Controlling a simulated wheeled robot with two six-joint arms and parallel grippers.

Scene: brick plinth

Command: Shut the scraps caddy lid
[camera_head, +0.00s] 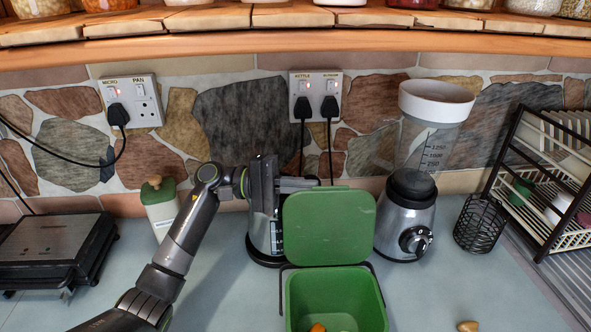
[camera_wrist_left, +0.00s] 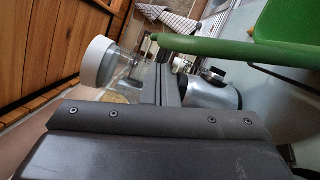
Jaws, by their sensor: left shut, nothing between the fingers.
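The green scraps caddy (camera_head: 335,298) stands on the worktop at the front middle of the head view. Its green lid (camera_head: 328,228) stands open, roughly upright at the back of the caddy. In the left wrist view the lid (camera_wrist_left: 235,48) shows as a green edge at the top right. My left gripper (camera_head: 308,184) is at the lid's top edge, on its far side, shut and empty. Its fingers also show in the left wrist view (camera_wrist_left: 168,68). I cannot tell whether they touch the lid. My right gripper is not in view.
A silver kettle (camera_head: 262,240) stands behind my left gripper, partly hidden. A blender (camera_head: 408,215) stands close to the lid's right. A green-lidded canister (camera_head: 160,208) and a grill (camera_head: 50,252) are at left. A dish rack (camera_head: 545,175) is at right.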

